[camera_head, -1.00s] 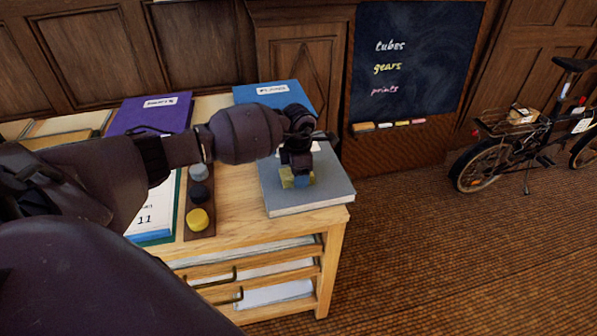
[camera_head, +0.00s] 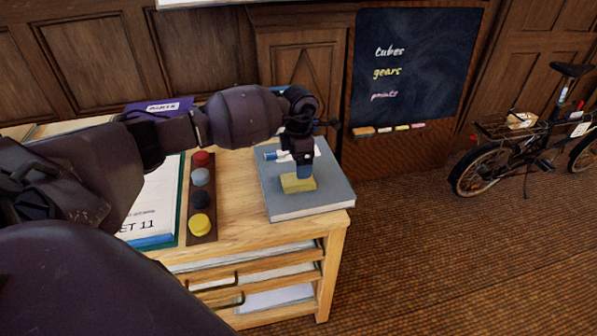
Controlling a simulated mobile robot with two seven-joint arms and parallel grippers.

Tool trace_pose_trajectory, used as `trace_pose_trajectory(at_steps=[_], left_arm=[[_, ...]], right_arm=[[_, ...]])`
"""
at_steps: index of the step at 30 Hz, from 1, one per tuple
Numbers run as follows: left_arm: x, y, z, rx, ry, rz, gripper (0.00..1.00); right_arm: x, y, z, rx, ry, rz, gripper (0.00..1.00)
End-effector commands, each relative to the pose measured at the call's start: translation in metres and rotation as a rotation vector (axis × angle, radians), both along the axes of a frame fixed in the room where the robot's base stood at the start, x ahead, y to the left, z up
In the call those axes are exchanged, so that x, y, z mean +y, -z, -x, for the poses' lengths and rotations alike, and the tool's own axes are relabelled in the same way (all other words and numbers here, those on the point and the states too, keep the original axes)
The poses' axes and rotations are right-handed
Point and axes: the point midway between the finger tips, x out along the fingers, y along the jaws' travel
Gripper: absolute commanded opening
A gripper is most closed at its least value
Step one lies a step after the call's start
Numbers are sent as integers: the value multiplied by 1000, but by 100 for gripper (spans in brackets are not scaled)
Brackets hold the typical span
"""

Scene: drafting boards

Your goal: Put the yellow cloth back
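The yellow cloth (camera_head: 297,185) is a small block-like piece over the grey folder or book (camera_head: 318,202) on the wooden desk. My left gripper (camera_head: 304,168) reaches in from the left, pointing down, with its blue tip just above and behind the cloth. The tip and cloth overlap in the picture, so I cannot tell whether they touch or whether the fingers are parted. My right gripper is not in view.
A strip with red, grey, dark and yellow discs (camera_head: 200,225) lies on the desk (camera_head: 236,190), beside a labelled sheet (camera_head: 152,205). A blue-ended white item (camera_head: 271,155) lies on the grey folder. A chalkboard (camera_head: 410,65) and bicycle (camera_head: 520,150) stand beyond.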

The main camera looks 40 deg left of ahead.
Motion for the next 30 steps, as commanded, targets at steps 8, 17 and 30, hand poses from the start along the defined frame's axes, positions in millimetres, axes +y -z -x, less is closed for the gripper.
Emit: trace_pose_trajectory(at_steps=[8, 17, 30], left_arm=[[0, -45, 0, -1, 1, -2, 89], [-23, -39, 10, 11, 6, 99, 89], [-215, 21, 106, 112, -407, 1215, 89]], right_arm=[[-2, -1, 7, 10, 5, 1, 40], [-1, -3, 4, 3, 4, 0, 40], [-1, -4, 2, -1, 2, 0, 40]])
